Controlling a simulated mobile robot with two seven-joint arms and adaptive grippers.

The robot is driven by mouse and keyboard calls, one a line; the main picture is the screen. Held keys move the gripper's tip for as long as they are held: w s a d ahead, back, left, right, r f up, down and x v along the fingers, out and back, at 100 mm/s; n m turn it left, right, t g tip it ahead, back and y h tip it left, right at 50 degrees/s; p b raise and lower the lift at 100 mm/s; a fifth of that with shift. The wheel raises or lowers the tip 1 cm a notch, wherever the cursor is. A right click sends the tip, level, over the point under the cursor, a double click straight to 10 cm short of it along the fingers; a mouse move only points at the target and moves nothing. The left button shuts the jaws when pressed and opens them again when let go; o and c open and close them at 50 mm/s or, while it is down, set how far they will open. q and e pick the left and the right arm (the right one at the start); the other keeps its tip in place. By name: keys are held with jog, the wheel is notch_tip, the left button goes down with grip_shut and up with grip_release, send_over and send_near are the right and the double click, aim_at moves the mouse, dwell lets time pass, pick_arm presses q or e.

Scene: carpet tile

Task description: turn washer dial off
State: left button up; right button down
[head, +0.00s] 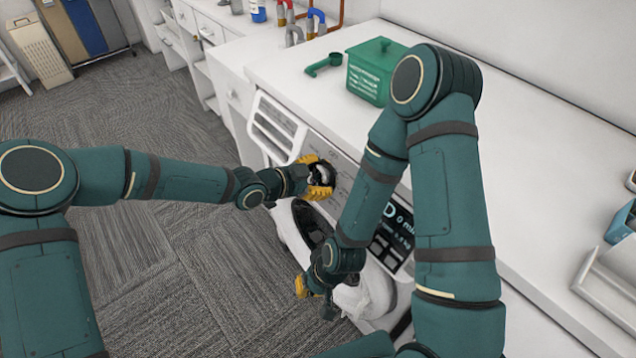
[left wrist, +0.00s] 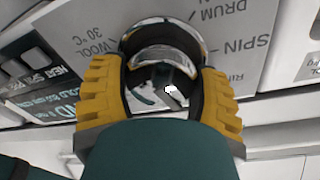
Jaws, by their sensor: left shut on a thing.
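The washer (head: 376,318) is built in under the white counter, with its round door (head: 290,232) on the front. Its dial (left wrist: 163,50) is a round, shiny chrome knob on the grey lettered control panel (left wrist: 225,35). My left gripper (head: 320,180) is at the panel, with its yellow fingers shut on either side of the dial. In the left wrist view, the fingers cover the dial's sides, and I cannot read which setting it points to. My right gripper (head: 316,288) hangs low in front of the washer door. Its fingers are partly hidden by its wrist.
The washer's display (head: 394,232) is lit, right of my right forearm. Carpet is clear at left.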

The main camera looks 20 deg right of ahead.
pick_arm(q)
jog(key=shift+s+m+b, duration=0.1)
jog(key=shift+m+b, duration=0.65)
jog(key=shift+m, duration=0.85)
jog(key=o, duration=1.2)
jog(key=v, duration=1.2)
jog(key=shift+r, duration=0.2)
